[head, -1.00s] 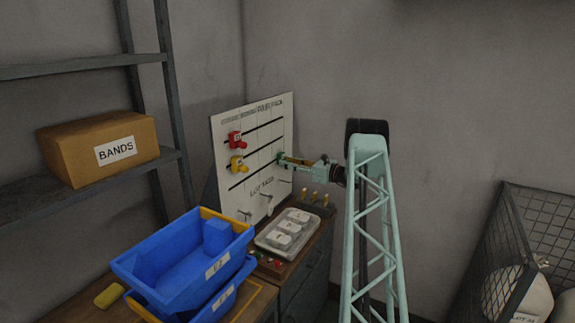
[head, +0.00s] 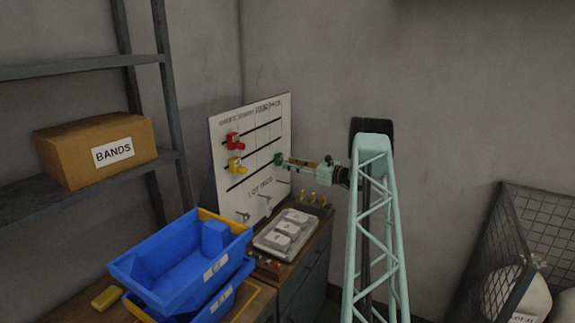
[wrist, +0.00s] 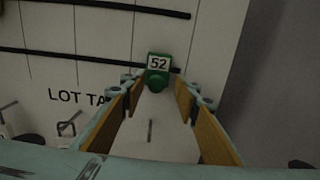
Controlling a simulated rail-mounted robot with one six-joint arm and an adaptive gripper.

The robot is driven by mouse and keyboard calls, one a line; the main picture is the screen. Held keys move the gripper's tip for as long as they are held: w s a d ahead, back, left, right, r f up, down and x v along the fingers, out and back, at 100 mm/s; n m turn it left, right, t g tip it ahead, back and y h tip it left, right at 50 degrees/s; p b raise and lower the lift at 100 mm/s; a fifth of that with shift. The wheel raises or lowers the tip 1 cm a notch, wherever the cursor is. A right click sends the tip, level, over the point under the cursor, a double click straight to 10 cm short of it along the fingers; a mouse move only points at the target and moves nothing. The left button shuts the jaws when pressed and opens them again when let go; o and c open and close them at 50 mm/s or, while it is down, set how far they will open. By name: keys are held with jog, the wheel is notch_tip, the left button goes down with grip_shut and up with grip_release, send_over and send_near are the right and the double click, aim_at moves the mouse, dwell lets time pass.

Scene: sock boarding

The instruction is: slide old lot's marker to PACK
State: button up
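A green marker reading 52 (wrist: 158,72) sits at the right end of the lowest rail on the white board; it also shows in the head view (head: 278,159). My gripper (wrist: 157,84) faces the board with its two fingers apart, one on each side of the green marker, with narrow gaps visible. In the head view my gripper (head: 285,161) is right at the marker. A red marker (head: 235,141) and a yellow marker (head: 236,165) sit farther left on the board (head: 228,195). The column headings are too small to read surely.
A tray of white pieces (head: 256,246) and several yellow-topped pegs (head: 313,198) stand below the board. Blue bins (head: 165,270) are at front left, a BANDS box (head: 75,160) on the shelf, a wire cage (head: 490,245) at right.

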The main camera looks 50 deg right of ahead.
jog(key=s+d, duration=0.1)
jog(key=s, duration=0.8)
jog(key=shift+s+d, duration=0.15)
jog(key=shift+d, duration=0.05)
jog(key=shift+r, duration=0.1)
dwell(0.5)
